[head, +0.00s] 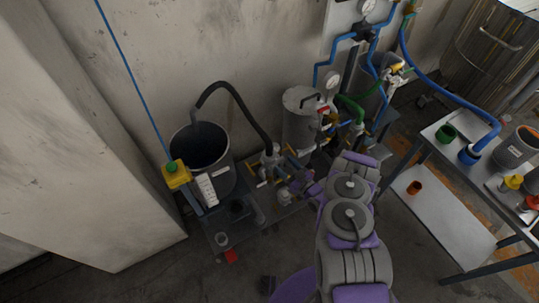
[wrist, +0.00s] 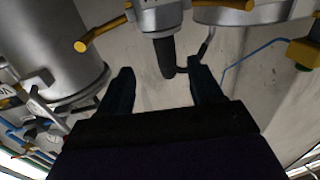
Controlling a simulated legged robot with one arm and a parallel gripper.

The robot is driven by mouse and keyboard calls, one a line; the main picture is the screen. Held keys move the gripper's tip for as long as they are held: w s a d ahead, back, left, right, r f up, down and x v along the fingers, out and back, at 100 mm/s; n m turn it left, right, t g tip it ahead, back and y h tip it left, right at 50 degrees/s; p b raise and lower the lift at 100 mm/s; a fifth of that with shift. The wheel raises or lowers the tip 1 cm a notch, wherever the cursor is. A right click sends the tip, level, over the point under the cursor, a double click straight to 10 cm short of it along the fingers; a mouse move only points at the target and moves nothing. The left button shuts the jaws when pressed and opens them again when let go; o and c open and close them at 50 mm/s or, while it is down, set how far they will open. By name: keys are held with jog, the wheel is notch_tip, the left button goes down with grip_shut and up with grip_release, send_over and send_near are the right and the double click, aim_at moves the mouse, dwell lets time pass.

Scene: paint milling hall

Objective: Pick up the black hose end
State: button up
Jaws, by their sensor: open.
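The black hose (head: 236,96) arches from inside the open grey drum (head: 222,178) to a metal pump fitting (head: 270,160) at the drum's right. In the wrist view, the hose end (wrist: 165,57) is a thick black sleeve joined to the grey fitting (wrist: 160,17). My gripper (wrist: 163,86) is open; its two dark fingers stand apart, and the hose end shows between and beyond them. I see no contact with it. In the head view my gripper (head: 306,184) is small and partly hidden by my arm, right of and below the pump.
Yellow-handled valves (wrist: 95,38) are close to the fitting. A grey cylinder (head: 300,118) stands behind, with green and blue pipes (head: 350,108) right of it. A yellow box (head: 177,173) hangs at the drum's left. A bench (head: 440,195) holds several containers at right.

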aim_at(272, 154)
jog(key=x, duration=0.2)
jog(key=b+x, duration=0.1)
jog(key=x, duration=0.2)
jog(key=b+x, duration=0.1)
jog(key=x, duration=0.1)
jog(key=shift+s+a+f, duration=0.1)
jog(key=shift+s+a, duration=0.05)
jog(key=shift+a, duration=0.25)
jog(key=shift+b+x, duration=1.25)
jog(key=shift+x, duration=0.7)
jog(key=shift+w+a, duration=0.45)
jog(key=shift+a, duration=0.1)
jog(key=shift+d, duration=0.3)
jog(key=c, duration=0.5)
jog(key=shift+a, duration=0.1)
grip_shut()
